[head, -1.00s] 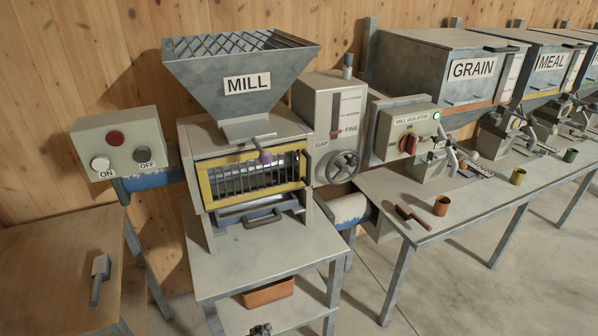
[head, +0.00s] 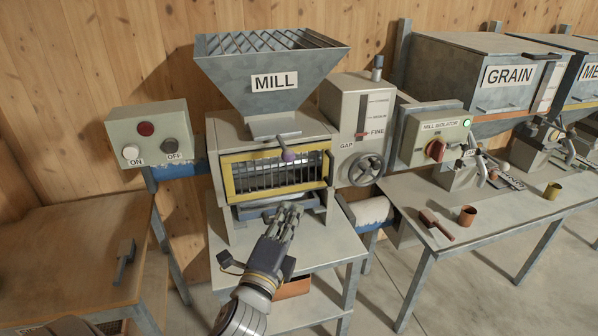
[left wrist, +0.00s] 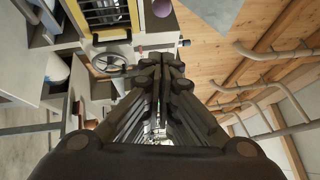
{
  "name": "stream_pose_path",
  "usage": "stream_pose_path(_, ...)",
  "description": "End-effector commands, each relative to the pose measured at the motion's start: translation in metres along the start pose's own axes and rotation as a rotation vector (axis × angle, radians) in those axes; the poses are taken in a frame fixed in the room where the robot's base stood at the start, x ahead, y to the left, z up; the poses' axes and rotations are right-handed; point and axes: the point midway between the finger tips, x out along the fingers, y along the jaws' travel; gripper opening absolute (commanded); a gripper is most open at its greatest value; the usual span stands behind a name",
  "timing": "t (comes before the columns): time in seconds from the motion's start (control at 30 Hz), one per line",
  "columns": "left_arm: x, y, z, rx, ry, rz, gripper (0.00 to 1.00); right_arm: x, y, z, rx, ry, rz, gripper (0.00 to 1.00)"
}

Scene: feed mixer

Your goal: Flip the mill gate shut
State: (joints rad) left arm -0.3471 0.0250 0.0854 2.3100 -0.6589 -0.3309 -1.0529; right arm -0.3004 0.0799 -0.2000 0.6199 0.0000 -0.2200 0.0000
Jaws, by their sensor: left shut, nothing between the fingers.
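The mill's hopper (head: 272,85) narrows to a gate housing (head: 274,125) with a short lever that ends in a purple knob (head: 288,155). The knob hangs in front of the top bar of the yellow-framed guard (head: 275,191). My left gripper (head: 291,208) is shut and empty, pointing up in front of the drawer below the guard. It is below the knob and apart from it. In the left wrist view the shut fingers (left wrist: 160,62) point toward the mill, and the purple knob (left wrist: 162,8) shows at the top edge. My right gripper is not in view.
A gap box with a handwheel (head: 366,168) stands right of the mill, then the mill isolator box (head: 437,140). An ON/OFF box (head: 150,142) is at left. The space before the guard is free.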

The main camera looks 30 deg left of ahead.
Motion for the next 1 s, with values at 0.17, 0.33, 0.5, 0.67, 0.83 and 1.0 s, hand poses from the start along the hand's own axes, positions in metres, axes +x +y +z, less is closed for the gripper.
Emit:
stream_pose_path(0.17, 0.002, 0.000, 0.000, -0.002, 0.001, 0.001, 0.00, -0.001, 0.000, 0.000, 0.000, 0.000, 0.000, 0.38)
stream_pose_path(0.33, 0.016, -0.002, 0.000, -0.002, 0.001, -0.001, 0.00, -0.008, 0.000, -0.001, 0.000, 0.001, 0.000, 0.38)
stream_pose_path(0.5, 0.048, -0.004, 0.000, -0.002, 0.000, 0.000, 0.00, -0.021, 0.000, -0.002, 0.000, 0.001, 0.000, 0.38)
stream_pose_path(0.67, 0.080, -0.004, 0.000, -0.003, 0.001, 0.000, 0.00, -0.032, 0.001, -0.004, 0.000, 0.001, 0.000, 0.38)
stream_pose_path(0.83, 0.108, -0.004, 0.006, 0.001, -0.001, 0.002, 0.00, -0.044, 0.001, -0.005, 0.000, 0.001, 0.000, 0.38)
stream_pose_path(1.0, 0.123, -0.002, 0.021, -0.001, 0.001, 0.001, 0.00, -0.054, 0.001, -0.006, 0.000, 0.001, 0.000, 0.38)
